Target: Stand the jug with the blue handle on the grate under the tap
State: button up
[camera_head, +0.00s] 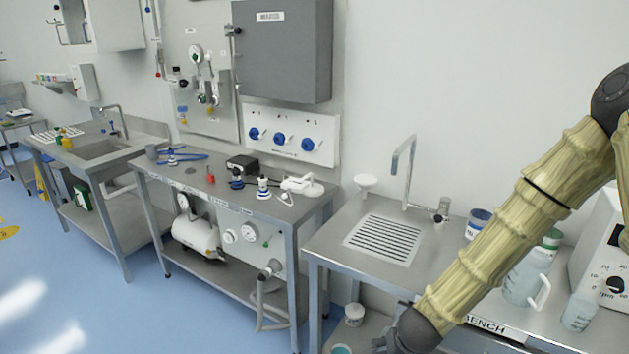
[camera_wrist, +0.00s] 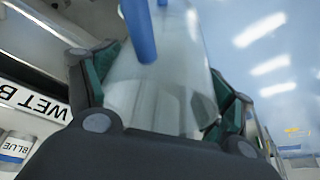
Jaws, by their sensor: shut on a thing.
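The jug (camera_wrist: 160,100) is a clear, translucent vessel with a blue handle (camera_wrist: 140,28) in the wrist view. My gripper (camera_wrist: 168,82) is shut on its body, with one green-padded finger on each side. The jug's far end is cut off by the frame's top. In the head view my arm reaches down to the bottom edge, and the held jug is not visible there. The slotted grate (camera_head: 383,240) is set in the bench top at right of centre, with nothing on it. The tap (camera_head: 407,165) rises behind it with its spout bent over.
A pale jug with a white handle (camera_head: 526,277) and a bottle (camera_head: 579,311) stand on the bench's right part. A blue-labelled tub (camera_head: 478,223) is behind my arm. A white funnel-like piece (camera_head: 365,182) stands left of the tap. A gap separates this bench from the equipment table (camera_head: 300,208).

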jog(key=shift+s+a+f, duration=0.15)
jog(key=shift+a+f, duration=0.95)
jog(key=shift+a, duration=0.1)
jog(key=shift+a, duration=0.1)
dwell(0.9)
